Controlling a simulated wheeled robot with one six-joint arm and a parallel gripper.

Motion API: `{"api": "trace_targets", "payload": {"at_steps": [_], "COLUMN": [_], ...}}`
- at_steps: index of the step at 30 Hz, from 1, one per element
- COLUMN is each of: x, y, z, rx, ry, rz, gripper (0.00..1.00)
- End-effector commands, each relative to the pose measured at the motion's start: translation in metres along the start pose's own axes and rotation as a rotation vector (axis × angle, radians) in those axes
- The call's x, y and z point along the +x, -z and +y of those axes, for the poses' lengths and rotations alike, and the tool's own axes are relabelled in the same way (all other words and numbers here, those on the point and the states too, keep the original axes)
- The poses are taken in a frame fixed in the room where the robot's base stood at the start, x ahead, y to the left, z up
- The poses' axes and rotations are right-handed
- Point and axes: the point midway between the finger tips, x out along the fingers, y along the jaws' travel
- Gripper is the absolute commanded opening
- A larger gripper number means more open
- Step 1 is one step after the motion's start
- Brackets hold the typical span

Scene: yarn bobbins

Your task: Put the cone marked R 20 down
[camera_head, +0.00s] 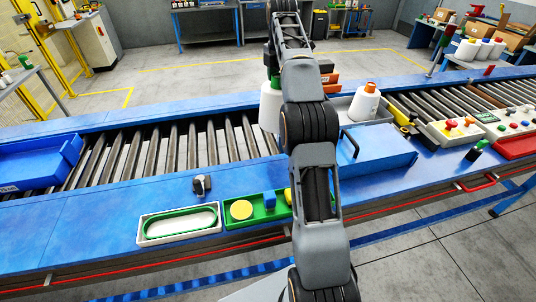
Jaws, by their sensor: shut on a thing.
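A white cone (270,106) with a dark green top hangs upright over the roller conveyor, just left of my arm, which covers its right side. My gripper (272,76) is at the top of this cone and shut on it; its fingers are mostly hidden by my arm. Whether the cone's base touches anything is hard to tell. A second white cone (366,102) with an orange tip stands in a grey tray (343,104) to the right. No R 20 marking is readable on either cone.
The rollers (205,143) left of the held cone are clear. A blue bin (36,162) is at the far left and a blue box (375,150) right of my arm. A white tray (150,238) and green tray (268,213) lie on the front ledge.

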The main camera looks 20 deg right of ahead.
Motion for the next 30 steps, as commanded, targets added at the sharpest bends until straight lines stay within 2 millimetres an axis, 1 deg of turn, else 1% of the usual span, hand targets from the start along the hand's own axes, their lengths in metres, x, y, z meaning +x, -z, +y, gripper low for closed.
{"api": "trace_targets", "payload": {"at_steps": [1, 4, 10, 16, 18, 24, 30], "x": [0.006, 0.015, 0.025, 0.04, 0.052, 0.076, 0.089], "y": [0.004, 0.016, 0.039, 0.064, 0.069, 0.084, 0.091], "z": [-0.004, -0.015, -0.037, -0.063, -0.068, -0.083, -0.09], "rx": [-0.001, -0.003, -0.003, -0.002, -0.001, -0.001, -0.001], "ry": [-0.003, -0.003, -0.002, -0.002, -0.001, 0.0, -0.001], "rz": [-0.002, -0.002, -0.001, -0.001, 0.0, 0.0, -0.001], "gripper": [0.0, 0.0, 0.0, 0.0, 0.0, 0.0, 0.0]}}
